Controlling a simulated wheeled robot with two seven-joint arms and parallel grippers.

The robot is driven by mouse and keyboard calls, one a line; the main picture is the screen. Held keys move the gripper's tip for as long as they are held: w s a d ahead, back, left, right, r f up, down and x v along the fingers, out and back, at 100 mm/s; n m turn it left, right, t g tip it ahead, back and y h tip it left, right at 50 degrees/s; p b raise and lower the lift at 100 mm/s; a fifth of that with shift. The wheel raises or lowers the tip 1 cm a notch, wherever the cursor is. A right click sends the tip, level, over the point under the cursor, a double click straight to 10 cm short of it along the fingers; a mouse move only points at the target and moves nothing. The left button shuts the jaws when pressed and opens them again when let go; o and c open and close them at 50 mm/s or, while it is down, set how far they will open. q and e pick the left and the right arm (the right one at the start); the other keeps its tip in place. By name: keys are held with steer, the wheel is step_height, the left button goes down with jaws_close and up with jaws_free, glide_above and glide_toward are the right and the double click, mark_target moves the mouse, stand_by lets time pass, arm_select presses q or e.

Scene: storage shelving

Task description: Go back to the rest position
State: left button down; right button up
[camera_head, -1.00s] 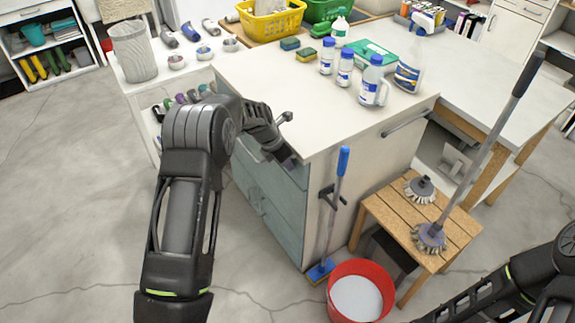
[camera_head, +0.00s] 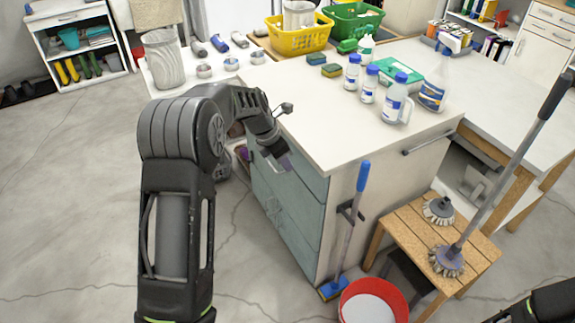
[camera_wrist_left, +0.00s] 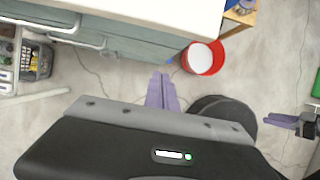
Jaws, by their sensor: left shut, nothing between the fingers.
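My left arm comes in from the left in the head view, bent at the elbow. My left gripper (camera_head: 284,161) hangs beside the corner of the white-topped cabinet (camera_head: 318,130), in front of its blue-grey drawers. In the left wrist view its purple fingers (camera_wrist_left: 162,90) are together, with nothing between them and floor beyond. My right arm shows only in part at the bottom right of the head view. What looks like my right gripper (camera_wrist_left: 282,121) shows small at the right of the left wrist view; its finger gap is unclear.
A red bucket (camera_head: 401,296) and a blue-handled brush (camera_head: 352,222) stand by the cabinet. A wooden stool (camera_head: 405,232) holds round brushes. Bottles (camera_head: 396,97), sponges and a yellow basket (camera_head: 300,38) are on the worktop. Floor at left is open.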

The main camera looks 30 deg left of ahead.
stand_by(0.3)
arm_select(q)
steer(key=s+d+f+m+y, duration=0.1)
steer(key=s+d+f+m, duration=0.4)
steer(key=f+m, duration=0.45)
steer(key=s+d+f+m, duration=0.5)
steer(key=f+m, duration=0.4)
steer(key=m, duration=0.2)
steer(key=s+d+f+m+g+h, duration=0.1)
steer(key=s+d+f+m, duration=0.1)
steer(key=s+d, duration=0.3)
steer(key=s+d+f+m+g, duration=0.1)
steer(key=s+d, duration=0.4)
steer(key=s, duration=0.6)
steer(key=s+d+f+m+g+h, duration=0.1)
steer(key=s+d+f+m, duration=0.1)
steer(key=s+d, duration=0.3)
steer(key=s+m, duration=0.1)
steer(key=s, duration=0.2)
steer(key=shift+s+f+m+h, duration=0.25)
steer(key=shift+f+m+h, duration=0.05)
steer(key=shift+f+m, duration=0.05)
